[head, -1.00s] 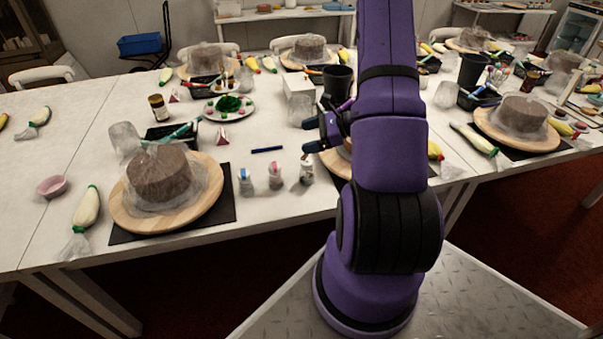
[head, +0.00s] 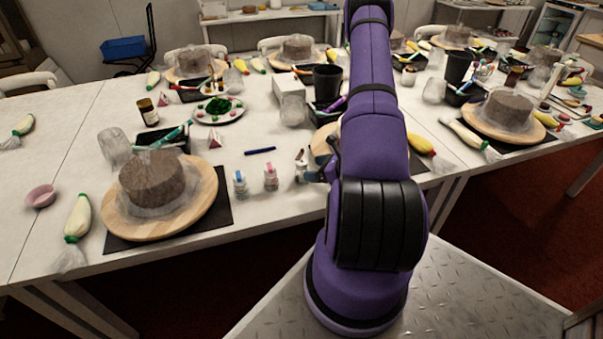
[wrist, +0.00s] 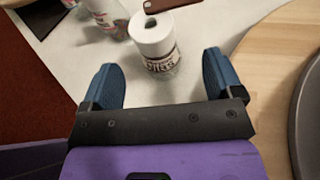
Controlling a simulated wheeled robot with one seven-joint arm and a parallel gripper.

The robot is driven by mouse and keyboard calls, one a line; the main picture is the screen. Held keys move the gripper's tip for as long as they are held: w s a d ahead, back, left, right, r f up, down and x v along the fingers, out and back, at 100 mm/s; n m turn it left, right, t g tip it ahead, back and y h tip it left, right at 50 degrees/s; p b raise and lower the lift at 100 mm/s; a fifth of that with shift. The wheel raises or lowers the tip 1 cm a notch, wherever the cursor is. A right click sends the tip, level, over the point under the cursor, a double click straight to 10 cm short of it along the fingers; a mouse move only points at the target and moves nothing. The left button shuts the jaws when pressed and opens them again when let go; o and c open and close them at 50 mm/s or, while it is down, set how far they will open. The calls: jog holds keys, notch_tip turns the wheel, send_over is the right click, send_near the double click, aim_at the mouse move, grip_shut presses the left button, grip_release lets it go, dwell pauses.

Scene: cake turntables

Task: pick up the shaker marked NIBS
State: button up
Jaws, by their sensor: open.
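A white-topped shaker (wrist: 160,60) with dark lettering on its label stands upright between the fingers of my gripper (wrist: 161,78) in the wrist view. The lettering is too blurred to read surely. My gripper is open, with a blue finger on each side of the shaker and gaps visible on both sides. In the head view this shaker (head: 301,167), with a brown top piece, is at the right end of a row of three, partly covered by my gripper. A red-marked shaker (head: 270,178) and a blue-marked shaker (head: 240,182) stand to its left.
A wooden turntable (wrist: 270,60) lies close right of my gripper in the wrist view. A wrapped cake on a turntable (head: 207,190) stands left of the shakers. A blue pen (head: 260,150) lies behind them. The table's front edge is close in front.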

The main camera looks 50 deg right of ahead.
aim_at(302, 168)
jog(key=shift+x, duration=2.85)
jog(key=shift+a+r, duration=0.1)
jog(key=shift+a, duration=0.05)
jog(key=c, duration=1.2)
jog(key=shift+r, duration=0.15)
